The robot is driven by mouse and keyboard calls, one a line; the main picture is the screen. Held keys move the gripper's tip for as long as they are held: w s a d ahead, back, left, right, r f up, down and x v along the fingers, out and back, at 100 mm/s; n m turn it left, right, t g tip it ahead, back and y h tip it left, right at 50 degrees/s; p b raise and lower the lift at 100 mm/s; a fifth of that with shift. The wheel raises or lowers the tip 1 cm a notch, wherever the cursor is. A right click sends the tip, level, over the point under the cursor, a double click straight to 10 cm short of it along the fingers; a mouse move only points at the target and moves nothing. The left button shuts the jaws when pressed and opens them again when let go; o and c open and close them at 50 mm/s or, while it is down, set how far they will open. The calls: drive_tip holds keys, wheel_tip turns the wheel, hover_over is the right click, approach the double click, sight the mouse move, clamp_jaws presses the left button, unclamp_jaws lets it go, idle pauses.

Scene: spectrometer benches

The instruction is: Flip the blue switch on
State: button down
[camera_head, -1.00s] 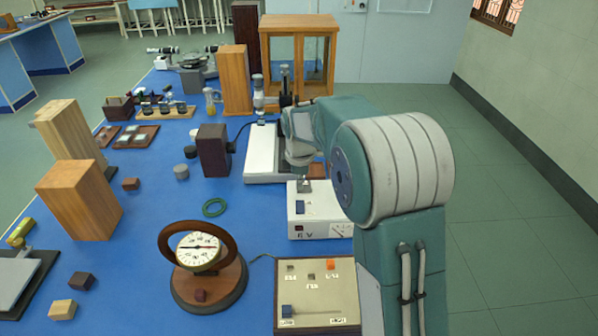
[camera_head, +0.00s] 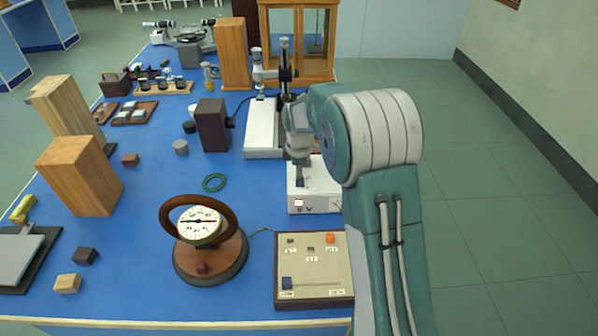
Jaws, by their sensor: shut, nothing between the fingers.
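The blue switch (camera_head: 301,182) is a small dark blue piece on the top of the white box marked 6 V (camera_head: 325,186). My gripper (camera_head: 300,162) is shut and empty, pointing down at the switch's far edge. Whether it touches the switch cannot be told. A small white and red patch (camera_head: 299,203) shows on the box's front face, above the marking. My arm hides the right end of the box.
A control panel with a blue slider (camera_head: 286,283) and orange knob (camera_head: 330,238) lies in front. A round dial meter (camera_head: 199,222) and green ring (camera_head: 214,182) are at left. A white-based stand (camera_head: 261,140) is behind. Blue bench surface is free left of the box.

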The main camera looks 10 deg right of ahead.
sight(299, 184)
drive_tip(key=shift+s, duration=0.2)
drive_tip(key=shift+s+a+r, duration=0.15)
drive_tip(key=shift+s+a, duration=0.05)
drive_tip(key=shift+s, duration=0.4)
wheel_tip(299, 184, up, 12)
drive_tip(key=s, duration=0.1)
drive_tip(key=shift+a, duration=0.15)
idle(0.3)
idle(0.4)
